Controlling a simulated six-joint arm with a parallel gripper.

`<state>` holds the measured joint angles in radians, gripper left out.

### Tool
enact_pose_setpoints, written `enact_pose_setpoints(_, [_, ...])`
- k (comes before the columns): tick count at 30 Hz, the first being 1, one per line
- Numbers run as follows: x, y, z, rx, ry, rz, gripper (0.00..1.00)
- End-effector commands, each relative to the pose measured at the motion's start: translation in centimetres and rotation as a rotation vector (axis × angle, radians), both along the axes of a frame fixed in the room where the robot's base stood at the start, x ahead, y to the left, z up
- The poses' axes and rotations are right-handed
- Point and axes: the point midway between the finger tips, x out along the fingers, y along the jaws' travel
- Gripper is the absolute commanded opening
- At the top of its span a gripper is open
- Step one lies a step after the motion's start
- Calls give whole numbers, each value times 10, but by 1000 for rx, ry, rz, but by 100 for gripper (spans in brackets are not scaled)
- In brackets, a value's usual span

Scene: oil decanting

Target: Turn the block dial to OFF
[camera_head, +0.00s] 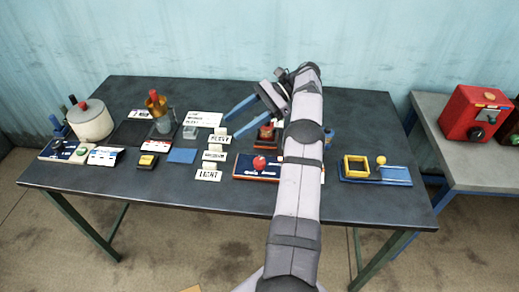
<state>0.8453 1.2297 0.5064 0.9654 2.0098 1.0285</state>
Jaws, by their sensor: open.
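My gripper (231,127) is over the middle of the dark table, its two blue fingers apart with nothing between them, pointing left and down. It is above and behind a blue panel (244,168) with a red round knob (259,163), not touching it. My arm covers the panel's right part. A second blue panel (57,150) at the far left has a green knob (82,151) on it. A black dial (476,133) is on a red box at the right. I cannot tell which of these is the block dial, nor read any OFF mark.
A white pot (92,122) stands at the table's left. Cards (213,156) with words stand left of the panel. A blue board (376,179) with a yellow frame lies to the right. The red box (476,108) is on a grey side bench. The front edge is mostly clear.

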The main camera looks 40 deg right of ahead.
Motion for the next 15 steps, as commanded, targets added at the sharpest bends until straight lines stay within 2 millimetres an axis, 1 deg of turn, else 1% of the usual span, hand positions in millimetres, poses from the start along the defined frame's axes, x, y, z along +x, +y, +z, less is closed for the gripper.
enact_pose_setpoints(1, [8, 17, 34, -25, -23, 38, 52])
enact_pose_setpoints(2, [12, 28, 48, -32, -30, 59, 52])
enact_pose_setpoints(3, [14, 42, 66, -42, -30, 88, 52])
enact_pose_setpoints(6, [9, 78, 95, -92, 22, 163, 52])
enact_pose_setpoints(7, [6, 86, 97, -118, 49, 174, 52])
enact_pose_setpoints(8, [4, 92, 97, -149, 74, 180, 52])
enact_pose_setpoints(9, [0, 97, 92, -199, 106, 185, 52])
enact_pose_setpoints(11, [-7, 100, 80, -286, 145, 192, 52])
enact_pose_setpoints(13, [-18, 93, 56, -402, 179, 200, 52])
enact_pose_setpoints(14, [-24, 86, 42, -459, 189, 207, 52])
enact_pose_setpoints(15, [-34, 74, 23, -534, 201, 221, 52])
